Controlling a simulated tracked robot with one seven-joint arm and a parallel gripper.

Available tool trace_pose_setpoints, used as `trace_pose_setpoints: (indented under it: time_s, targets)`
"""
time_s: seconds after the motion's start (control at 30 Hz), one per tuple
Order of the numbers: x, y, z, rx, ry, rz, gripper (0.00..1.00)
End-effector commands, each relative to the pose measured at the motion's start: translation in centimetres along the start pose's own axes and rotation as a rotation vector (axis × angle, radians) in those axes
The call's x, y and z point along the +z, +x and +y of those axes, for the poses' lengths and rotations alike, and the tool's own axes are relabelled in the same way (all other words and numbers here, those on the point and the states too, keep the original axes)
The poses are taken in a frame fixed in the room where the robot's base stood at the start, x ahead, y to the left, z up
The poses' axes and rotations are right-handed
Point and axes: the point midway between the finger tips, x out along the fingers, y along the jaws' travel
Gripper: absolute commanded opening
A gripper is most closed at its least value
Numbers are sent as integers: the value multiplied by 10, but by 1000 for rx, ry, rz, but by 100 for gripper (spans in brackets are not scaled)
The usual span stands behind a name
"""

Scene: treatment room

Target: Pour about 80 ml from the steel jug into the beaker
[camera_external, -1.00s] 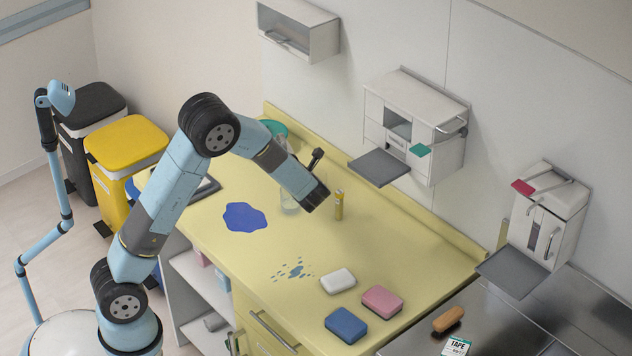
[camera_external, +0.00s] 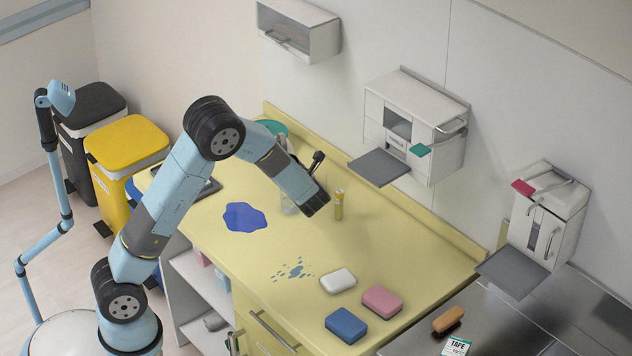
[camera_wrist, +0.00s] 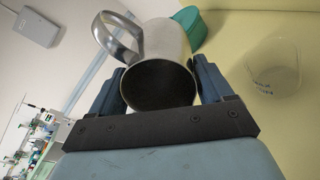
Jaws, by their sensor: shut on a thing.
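The steel jug (camera_wrist: 165,42) is between the two fingers of my gripper (camera_wrist: 160,75) in the wrist view, and the gripper is shut on it. Its handle is at the upper left and a dark round end faces the camera. No liquid can be made out. The clear beaker (camera_wrist: 273,68) stands on the yellow worktop at the right of the wrist view, apart from the jug, with small dark markings.
A teal container (camera_external: 272,127) is behind my arm. A blue patch (camera_external: 244,217) and splashes (camera_external: 295,269) mark the worktop. White, pink and blue blocks (camera_external: 347,325) lie nearer the front.

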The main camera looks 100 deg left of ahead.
Motion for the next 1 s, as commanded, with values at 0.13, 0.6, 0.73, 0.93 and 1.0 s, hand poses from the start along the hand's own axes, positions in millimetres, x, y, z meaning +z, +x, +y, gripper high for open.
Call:
trace_pose_setpoints:
  time_s: [0.13,0.6,0.73,0.93,1.0]
  targets:
    - [0,0,0,6,-1,-10,12]
    - [-2,25,-2,-179,5,269,12]
    - [-4,25,-3,-195,10,294,12]
    - [-5,28,-4,-230,11,350,12]
    - [-6,29,-4,-246,12,374,12]
